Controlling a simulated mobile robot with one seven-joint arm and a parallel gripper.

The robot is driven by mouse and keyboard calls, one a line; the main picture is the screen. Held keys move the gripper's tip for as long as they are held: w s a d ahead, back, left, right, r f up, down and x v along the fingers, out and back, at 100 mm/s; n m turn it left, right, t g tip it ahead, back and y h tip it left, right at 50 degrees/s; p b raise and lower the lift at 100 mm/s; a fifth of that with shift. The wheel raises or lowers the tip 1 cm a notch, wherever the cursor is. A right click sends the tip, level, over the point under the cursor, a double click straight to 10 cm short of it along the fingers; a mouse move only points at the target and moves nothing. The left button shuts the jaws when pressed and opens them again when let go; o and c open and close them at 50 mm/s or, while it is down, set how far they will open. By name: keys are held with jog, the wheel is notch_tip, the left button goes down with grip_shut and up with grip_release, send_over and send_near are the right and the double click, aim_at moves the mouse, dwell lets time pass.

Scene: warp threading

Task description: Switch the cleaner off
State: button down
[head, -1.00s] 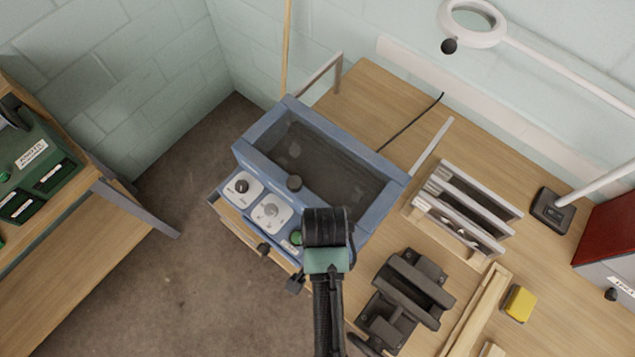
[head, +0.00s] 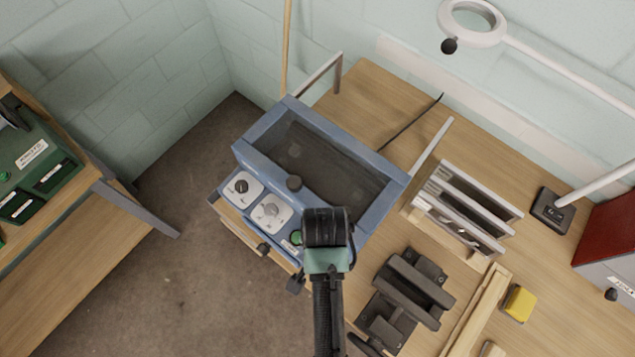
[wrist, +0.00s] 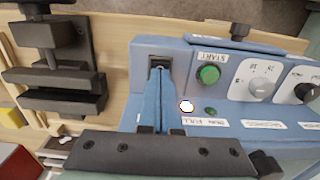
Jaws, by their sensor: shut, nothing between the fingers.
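The cleaner (head: 375,222) is a blue box with a dark see-through top, standing on the bench's left end. Its front panel (wrist: 207,58) shows in the wrist view, with a green button (wrist: 208,74) under a START label. A dark recessed switch (wrist: 159,61) sits to the left of that button. My gripper (wrist: 160,70) is shut and empty, its narrow fingers pointing at this switch, with the tips at or just over its lower edge. I cannot tell whether they touch. The fingers partly cover the switch. In the head view my wrist hides the fingertips.
Two dials (head: 242,186) (head: 271,211) are on the panel. A small lit lamp (wrist: 186,106) lies right of my fingers. A dark clamp-like fixture (head: 412,290), a slotted rack (head: 466,215) and a yellow block (head: 518,303) stand on the bench to the right.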

jog(key=shift+f+b, duration=0.6)
jog(key=shift+f, duration=0.35)
dwell(0.6)
notch_tip(320, 180, up, 7)
jog(key=p, duration=0.8)
jog(key=shift+r, duration=0.1)
dwell(0.6)
